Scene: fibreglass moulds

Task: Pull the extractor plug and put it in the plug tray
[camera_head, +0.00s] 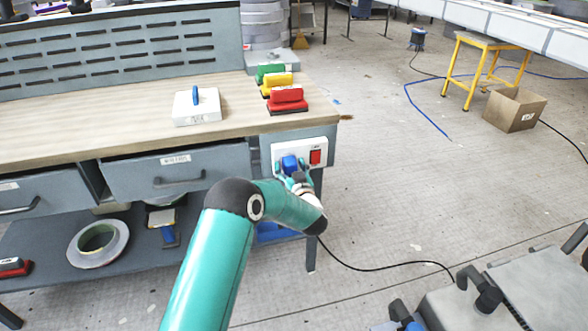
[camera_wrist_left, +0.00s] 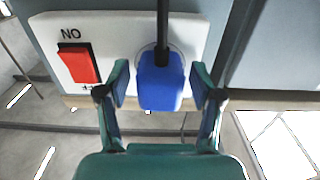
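The blue extractor plug (camera_head: 290,164) sits in the white socket panel (camera_head: 318,146) on the bench's end; a black cord leaves it in the left wrist view. The plug (camera_wrist_left: 160,82) stands between the fingers of my left gripper (camera_wrist_left: 160,88), which is open, with a narrow gap on each side. In the head view my left gripper (camera_head: 292,174) is at the panel. A white, shallow block or tray (camera_head: 183,112) with a label and an upright blue piece is on the bench top; I cannot read the label. My right gripper is not in view.
A red switch (camera_head: 315,157) is beside the plug. Green (camera_head: 270,70), yellow (camera_head: 277,83) and red (camera_head: 286,98) handled blocks stand near the bench's right end. A black cable (camera_head: 380,268) runs over the floor. The bench top's left part (camera_head: 80,130) is clear.

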